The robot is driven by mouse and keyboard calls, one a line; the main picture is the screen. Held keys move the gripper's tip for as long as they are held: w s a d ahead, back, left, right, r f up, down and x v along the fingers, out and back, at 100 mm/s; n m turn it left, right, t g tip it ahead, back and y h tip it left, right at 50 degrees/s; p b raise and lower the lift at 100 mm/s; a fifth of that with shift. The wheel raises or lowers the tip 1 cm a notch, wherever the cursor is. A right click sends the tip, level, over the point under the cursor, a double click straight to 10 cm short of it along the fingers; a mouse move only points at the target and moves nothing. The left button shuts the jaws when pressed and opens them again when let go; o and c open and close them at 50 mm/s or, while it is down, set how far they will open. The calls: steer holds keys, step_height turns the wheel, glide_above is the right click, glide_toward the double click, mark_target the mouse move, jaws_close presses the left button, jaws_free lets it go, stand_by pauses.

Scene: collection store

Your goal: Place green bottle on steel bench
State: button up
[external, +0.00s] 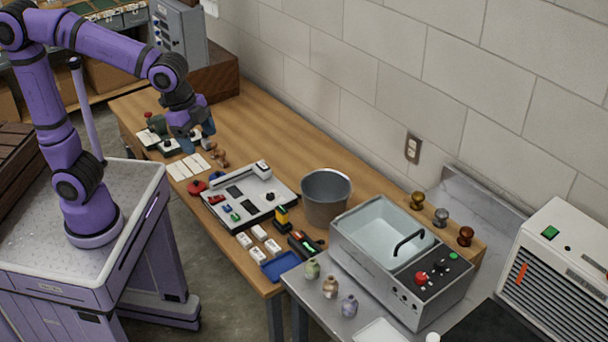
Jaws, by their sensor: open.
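A small green bottle-like vessel (312,268) stands upright on the steel bench (322,302), near its left corner. A beige vessel (330,287) and a purple one (349,306) stand beside it in a row. My gripper (197,143) is open, pointing down low over the far left part of the wooden table (258,128), well away from that vessel. A dark green item with a red top (156,123) is just left of my gripper; I cannot tell its exact shape. The spot between my fingers is partly hidden.
A grey board with coloured parts (250,195), a metal bucket (326,197) and a blue tray (280,267) crowd the wooden table. A steel basin unit (385,235) takes up much of the bench. A white vented machine (560,265) stands at the right.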

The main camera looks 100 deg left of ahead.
steer(key=s+n+t, duration=0.2)
steer(key=s+n, duration=0.2)
steer(key=s, duration=1.6)
steer(key=shift+a+f+n, duration=0.35)
steer(key=shift+f+n, duration=0.05)
steer(key=shift+f, duration=0.05)
